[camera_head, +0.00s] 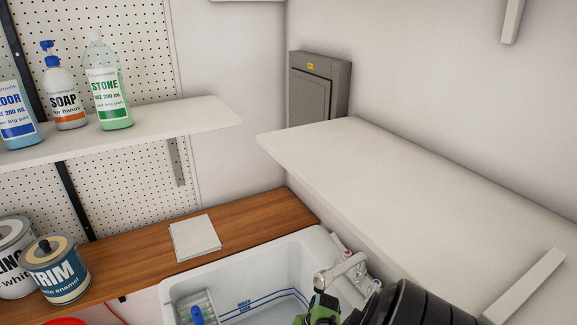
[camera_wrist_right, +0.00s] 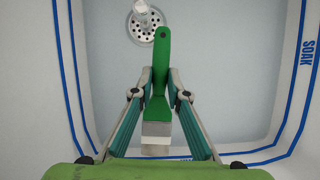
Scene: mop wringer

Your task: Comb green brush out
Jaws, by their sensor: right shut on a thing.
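The green brush (camera_wrist_right: 162,60) is in the right wrist view, with its handle pointing up the picture toward the drain and its pale bristle end near the bottom. My right gripper (camera_wrist_right: 160,95) is shut on it, one teal finger on each side. In the head view my right gripper (camera_head: 318,311) is at the bottom edge, over the white sink (camera_head: 318,243); the brush cannot be made out there. The sink has blue lines and the word SOAK on its inner wall. No comb can be identified. My left gripper is not in view.
A rack with a blue-handled item (camera_head: 197,314) is at the sink's left side. A tap (camera_head: 345,268) stands at the right rim. White cloths (camera_head: 195,238) and paint cans (camera_head: 57,270) are on the wooden counter. A white shelf (camera_head: 420,200) juts out at right.

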